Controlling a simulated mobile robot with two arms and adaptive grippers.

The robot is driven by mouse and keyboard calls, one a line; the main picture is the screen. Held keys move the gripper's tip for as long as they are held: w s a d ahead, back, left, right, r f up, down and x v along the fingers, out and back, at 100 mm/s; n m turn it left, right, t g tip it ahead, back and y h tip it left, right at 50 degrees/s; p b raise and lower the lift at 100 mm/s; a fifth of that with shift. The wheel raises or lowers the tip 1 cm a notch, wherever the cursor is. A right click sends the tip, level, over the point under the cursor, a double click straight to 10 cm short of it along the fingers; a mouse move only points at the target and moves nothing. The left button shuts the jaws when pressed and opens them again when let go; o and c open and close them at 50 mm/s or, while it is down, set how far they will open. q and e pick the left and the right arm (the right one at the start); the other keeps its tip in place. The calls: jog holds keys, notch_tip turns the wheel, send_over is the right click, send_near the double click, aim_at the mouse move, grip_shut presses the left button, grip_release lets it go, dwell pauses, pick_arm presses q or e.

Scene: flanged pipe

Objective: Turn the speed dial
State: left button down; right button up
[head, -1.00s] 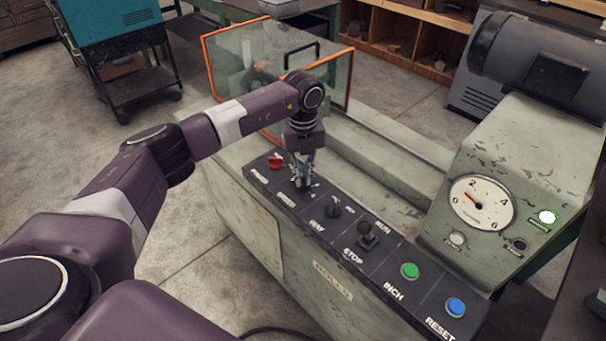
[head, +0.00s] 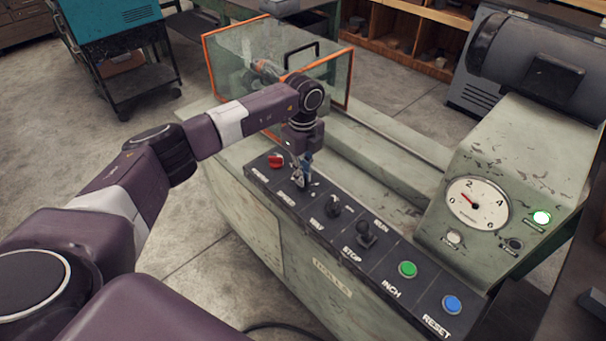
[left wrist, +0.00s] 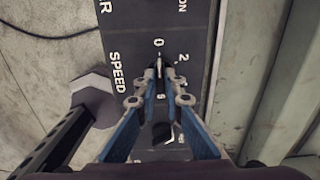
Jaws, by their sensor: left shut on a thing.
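The speed dial (left wrist: 160,66) is a small dark knob with a pale pointer mark, beside the word SPEED in the left wrist view. Numbers such as 0 and 2 are printed around it. My left gripper (left wrist: 159,78) points down at the panel, its fingertips shut on the dial from both sides. In the head view my left gripper (head: 300,180) stands over the dial's place and mostly hides it. My right gripper is in neither view.
The sloping control panel (head: 372,262) also carries a red knob (head: 276,160), another dark knob (head: 334,207), a black lever (head: 366,235), a green button (head: 407,269) and a blue button (head: 452,304).

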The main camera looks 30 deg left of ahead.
pick_arm(q)
jog(key=shift+w+a+r, duration=0.1)
jog(key=shift+w+r, duration=0.1)
jog(key=c, duration=2.2)
grip_release()
jog(key=shift+o, duration=0.8)
jog(key=shift+s+f, duration=0.1)
notch_tip(320, 180, up, 12)
jog(key=shift+s+f, duration=0.1)
